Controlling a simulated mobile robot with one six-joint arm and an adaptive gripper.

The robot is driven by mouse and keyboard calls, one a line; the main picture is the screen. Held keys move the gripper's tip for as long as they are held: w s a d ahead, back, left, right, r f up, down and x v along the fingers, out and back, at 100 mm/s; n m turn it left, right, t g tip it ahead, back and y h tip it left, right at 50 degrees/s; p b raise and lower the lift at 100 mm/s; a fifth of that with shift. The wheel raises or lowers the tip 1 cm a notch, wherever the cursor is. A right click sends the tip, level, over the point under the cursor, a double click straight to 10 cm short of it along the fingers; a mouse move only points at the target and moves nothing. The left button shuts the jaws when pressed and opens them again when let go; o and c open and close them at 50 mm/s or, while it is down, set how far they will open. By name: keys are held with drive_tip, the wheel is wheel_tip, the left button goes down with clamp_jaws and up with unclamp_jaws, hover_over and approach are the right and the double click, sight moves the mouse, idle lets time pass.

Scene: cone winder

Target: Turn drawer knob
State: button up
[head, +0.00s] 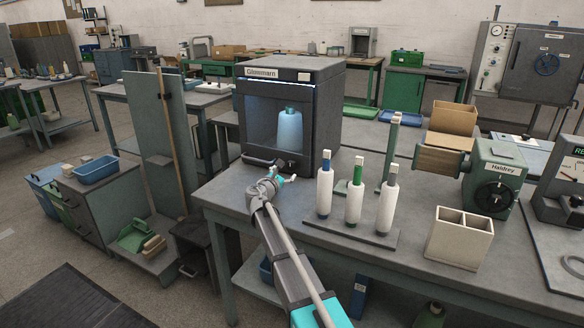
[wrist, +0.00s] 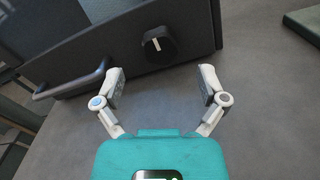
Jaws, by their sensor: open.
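A dark round knob with a white pointer line (wrist: 158,44) sits on the dark drawer front (wrist: 195,40) in the wrist view. The pointer looks roughly upright. A grey bar handle (wrist: 72,80) is on the same front, left of the knob. My gripper (wrist: 161,78) is open and empty, with its fingertips short of the knob, one toward each side of it. In the head view, my gripper (head: 284,175) is just in front of the base of the dark "Glasmann" cabinet (head: 319,125). The knob is too small there to make out clearly.
A blue cone (head: 290,130) stands behind the cabinet's window. Several white bobbins (head: 354,195) stand on a dark board right of my gripper. A cream divided box (head: 459,238) and a green "Haldrey" machine (head: 494,175) are farther right. Bare grey tabletop (head: 225,192) lies left.

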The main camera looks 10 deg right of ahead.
sight(291, 167)
drive_tip(key=shift+x, duration=2.6)
drive_tip(key=c, duration=1.2)
drive_tip(key=shift+o, duration=0.2)
